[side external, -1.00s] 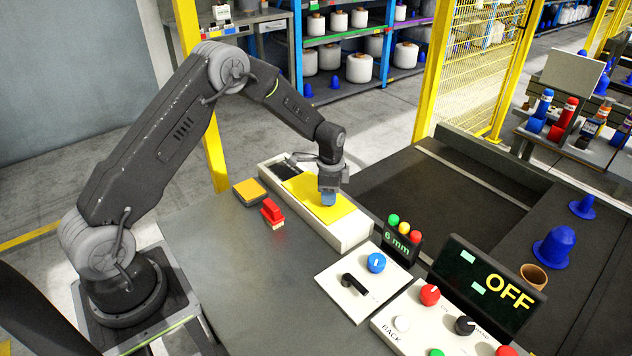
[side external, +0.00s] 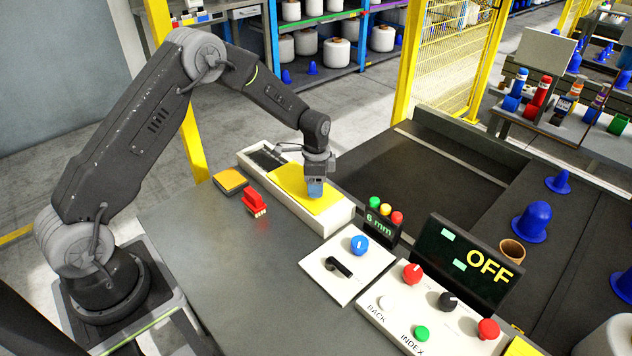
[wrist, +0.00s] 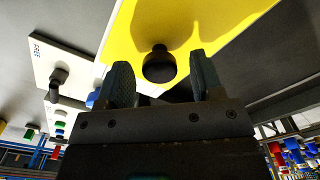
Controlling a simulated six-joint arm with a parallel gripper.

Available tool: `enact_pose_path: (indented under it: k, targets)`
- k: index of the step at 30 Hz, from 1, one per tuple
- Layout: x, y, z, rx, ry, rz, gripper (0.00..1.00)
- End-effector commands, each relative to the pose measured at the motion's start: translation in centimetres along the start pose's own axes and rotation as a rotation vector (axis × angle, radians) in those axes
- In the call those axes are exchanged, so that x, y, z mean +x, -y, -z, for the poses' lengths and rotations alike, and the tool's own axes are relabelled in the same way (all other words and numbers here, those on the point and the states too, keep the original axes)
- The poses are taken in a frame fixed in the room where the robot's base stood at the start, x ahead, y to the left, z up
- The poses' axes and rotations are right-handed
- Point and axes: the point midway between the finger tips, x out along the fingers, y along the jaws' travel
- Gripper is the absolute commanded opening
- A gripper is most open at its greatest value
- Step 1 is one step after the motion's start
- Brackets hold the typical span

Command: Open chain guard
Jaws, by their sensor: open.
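The chain guard is a flat yellow plate (side external: 290,183) on top of a long white housing (side external: 335,216). It covers most of the housing, with a dark part showing at the far left end. In the wrist view the yellow plate (wrist: 215,22) carries a round black knob (wrist: 158,66). My gripper (side external: 315,195) is over the near right part of the plate. In the wrist view its two fingers (wrist: 160,82) stand apart on either side of the knob, with gaps to it. The external view hides the knob behind the gripper, so I cannot tell the finger height.
A white panel (side external: 322,286) with a blue knob (side external: 359,245) and black lever (side external: 338,266) stands right of the housing. A display (side external: 472,262) reads OFF; a smaller one (side external: 381,226) reads 6 mm. A red brush (side external: 254,203) and yellow-topped pad (side external: 230,181) lie left.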

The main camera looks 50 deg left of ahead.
Motion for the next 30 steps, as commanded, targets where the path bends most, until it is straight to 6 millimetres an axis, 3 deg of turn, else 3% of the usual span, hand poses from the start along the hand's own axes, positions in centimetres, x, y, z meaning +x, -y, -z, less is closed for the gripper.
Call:
enact_pose_path:
  k: [5, 8, 21, 30]
  targets:
    - [-0.4, 0.0, 0.0, 0.000, -0.001, 0.001, 0.60]
    - [-1.7, 0.1, 0.0, 0.000, -0.002, 0.003, 0.60]
    - [-10.9, 0.0, 0.0, 0.000, -0.002, 0.003, 0.60]
    - [-13.7, 0.0, 0.0, 0.000, -0.001, 0.001, 0.60]
